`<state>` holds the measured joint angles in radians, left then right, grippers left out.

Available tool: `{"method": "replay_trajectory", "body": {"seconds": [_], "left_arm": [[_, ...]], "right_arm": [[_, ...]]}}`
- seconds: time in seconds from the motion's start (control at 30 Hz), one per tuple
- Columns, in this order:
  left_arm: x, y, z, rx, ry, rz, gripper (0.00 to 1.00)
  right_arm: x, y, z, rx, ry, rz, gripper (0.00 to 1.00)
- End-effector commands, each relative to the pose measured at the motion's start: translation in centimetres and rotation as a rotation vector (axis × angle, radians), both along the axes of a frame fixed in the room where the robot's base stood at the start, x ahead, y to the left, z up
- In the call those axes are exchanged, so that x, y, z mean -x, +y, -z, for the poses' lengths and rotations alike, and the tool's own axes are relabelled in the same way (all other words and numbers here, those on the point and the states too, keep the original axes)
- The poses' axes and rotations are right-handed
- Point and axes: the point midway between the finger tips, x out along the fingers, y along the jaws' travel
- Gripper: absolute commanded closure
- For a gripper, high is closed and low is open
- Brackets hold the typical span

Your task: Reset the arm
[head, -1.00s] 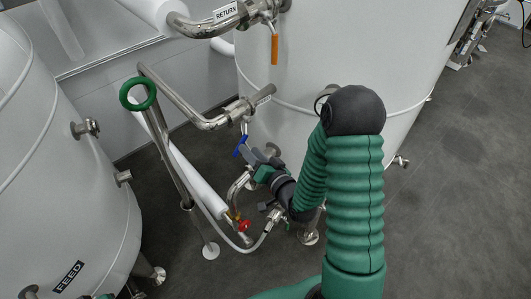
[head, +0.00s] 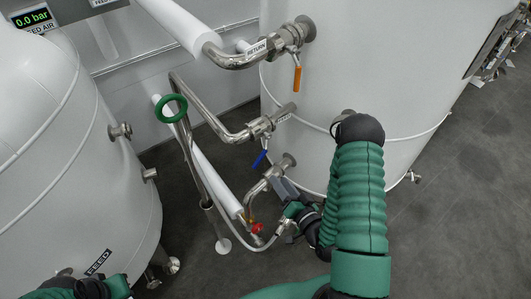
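My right arm, in ribbed green sleeves, rises from the bottom of the head view and bends down at a black elbow. Its dark grey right gripper (head: 284,190) is low in front of the right tank (head: 345,75), beside a steel pipe elbow and a valve with a red knob (head: 257,228). The forearm partly hides the gripper, and I cannot tell whether its fingers are open or touch the pipework. Part of my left arm shows in green and black at the bottom left corner. Its gripper is not in view.
The feed tank (head: 75,150) stands at left. Pipes with an orange-handled valve (head: 297,78), a blue-handled valve (head: 260,159) and a green ring (head: 171,108) fill the gap between tanks. Dark floor (head: 455,215) is clear at right.

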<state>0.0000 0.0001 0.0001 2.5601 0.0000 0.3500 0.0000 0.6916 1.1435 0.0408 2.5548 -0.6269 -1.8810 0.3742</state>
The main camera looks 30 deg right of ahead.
Motion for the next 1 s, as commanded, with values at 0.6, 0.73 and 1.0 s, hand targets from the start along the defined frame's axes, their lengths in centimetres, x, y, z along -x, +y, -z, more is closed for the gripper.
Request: {"method": "replay_trajectory", "body": {"seconds": [0.6, 0.73, 1.0], "left_arm": [[0.0, 0.0, 10.1, 0.000, 0.000, 0.000, 1.00], [0.0, 0.0, 12.4, 0.000, 0.000, 0.000, 1.00], [0.0, 0.0, 13.5, 0.000, 0.000, 0.000, 1.00]], "right_arm": [[-1.0, 5.4, 10.2, 0.529, 0.806, -0.354, 0.63], [3.0, 8.2, 9.8, 0.555, 1.007, -0.451, 0.63], [8.2, 11.5, 8.3, 0.531, 1.175, -0.579, 0.63]]}}
